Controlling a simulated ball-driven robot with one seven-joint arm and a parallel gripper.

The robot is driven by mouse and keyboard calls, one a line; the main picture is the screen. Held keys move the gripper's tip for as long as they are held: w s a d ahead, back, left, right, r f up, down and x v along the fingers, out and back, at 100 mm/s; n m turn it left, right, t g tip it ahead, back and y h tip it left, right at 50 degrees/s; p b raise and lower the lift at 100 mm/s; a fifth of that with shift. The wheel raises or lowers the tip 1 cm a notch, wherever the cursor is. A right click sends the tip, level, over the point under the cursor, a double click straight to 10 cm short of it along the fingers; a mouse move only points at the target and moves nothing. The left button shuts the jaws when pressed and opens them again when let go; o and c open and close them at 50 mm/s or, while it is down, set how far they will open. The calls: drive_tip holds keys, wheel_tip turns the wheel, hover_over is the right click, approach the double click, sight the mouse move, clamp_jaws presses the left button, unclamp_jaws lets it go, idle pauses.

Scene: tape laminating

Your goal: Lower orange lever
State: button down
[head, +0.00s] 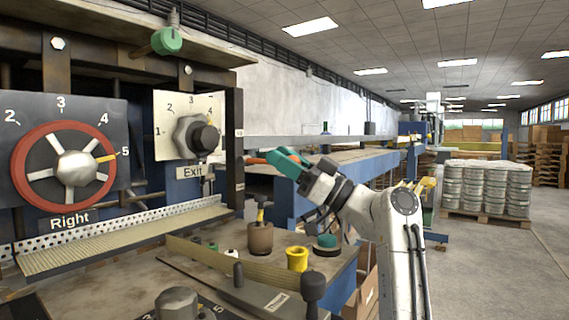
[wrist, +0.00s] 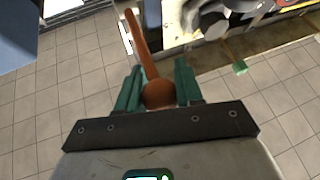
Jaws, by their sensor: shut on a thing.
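The orange lever (head: 257,161) shows in the head view as a short orange piece to the left of my gripper (head: 286,158), beside the machine's dark right post. It looks roughly level there. In the wrist view the lever (wrist: 140,42) is a thin brownish-orange rod that ends in a rounded knob (wrist: 158,95). The knob lies between the two teal fingers of my gripper (wrist: 158,86), which are shut on it. In the head view the fingers hide the knob, and the lever's pivot on the machine cannot be made out.
The machine's front carries a red-rimmed wheel (head: 70,165) and an Exit dial (head: 193,137). Below my arm, a bench holds a brown pot (head: 260,238), a yellow cup (head: 297,258) and a dark knob handle (head: 312,286).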

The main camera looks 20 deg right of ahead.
drive_tip(key=shift+f, duration=0.15)
drive_tip(key=c, duration=0.8)
unclamp_jaws()
drive_tip(key=shift+o, duration=0.2)
drive_tip(key=shift+r, duration=0.2)
drive_tip(key=shift+r, duration=0.4)
wheel_tip(320, 180, up, 2)
drive_tip(key=shift+s+r, duration=0.1)
drive_tip(key=shift+r, duration=0.15)
drive_tip(key=s+r, duration=0.9)
drive_tip(key=s, duration=0.4)
drive_tip(key=shift+s+r, duration=0.2)
drive_tip(key=shift+s, duration=0.2)
